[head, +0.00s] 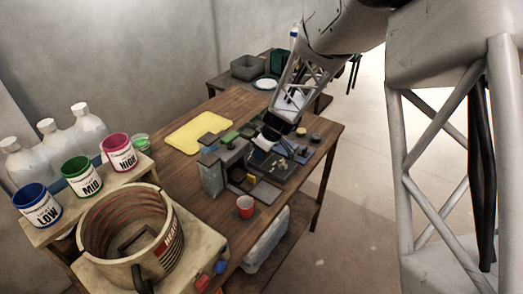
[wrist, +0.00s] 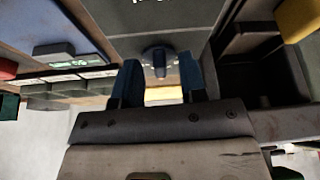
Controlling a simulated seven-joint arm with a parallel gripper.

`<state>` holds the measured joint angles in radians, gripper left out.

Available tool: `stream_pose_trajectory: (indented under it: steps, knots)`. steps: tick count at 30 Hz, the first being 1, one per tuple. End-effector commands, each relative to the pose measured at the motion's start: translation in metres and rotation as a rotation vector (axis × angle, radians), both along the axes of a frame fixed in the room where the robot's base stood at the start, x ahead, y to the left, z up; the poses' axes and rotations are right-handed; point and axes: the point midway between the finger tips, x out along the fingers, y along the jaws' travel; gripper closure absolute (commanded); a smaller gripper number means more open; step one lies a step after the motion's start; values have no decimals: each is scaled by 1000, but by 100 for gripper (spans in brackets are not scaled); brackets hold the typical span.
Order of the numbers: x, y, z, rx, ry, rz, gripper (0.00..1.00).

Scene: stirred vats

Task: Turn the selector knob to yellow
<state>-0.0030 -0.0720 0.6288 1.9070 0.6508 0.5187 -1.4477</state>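The selector knob (wrist: 158,61) is a small dark blue knob on a grey panel (wrist: 152,18), at the top middle of the wrist view. Its pointer direction is hard to make out. My gripper (wrist: 160,66) has two blue fingers, spread apart, one on each side of the knob with gaps between. Nothing is held. A pale yellow strip (wrist: 163,93) shows between the fingers, below the knob; I cannot tell whether it is a mark. In the head view my gripper (head: 264,143) is low over the cluttered table, and the knob cannot be made out.
The wooden table (head: 228,108) holds a grey box (head: 212,176), a yellow sheet (head: 199,133), a red cup (head: 245,206) and several small blocks. A round vat (head: 125,235) and labelled paint cups stand at the left. In the wrist view a yellow block (wrist: 299,18) sits at upper right.

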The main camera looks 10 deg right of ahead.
Motion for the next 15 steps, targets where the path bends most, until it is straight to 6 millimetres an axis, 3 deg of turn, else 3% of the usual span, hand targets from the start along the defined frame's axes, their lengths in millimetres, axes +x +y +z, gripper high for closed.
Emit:
stream_pose_trajectory:
  steps: [8,15]
  knots:
    - [0,0,1,0,0,0,62]
    - [-3,-5,13,0,-1,0,62]
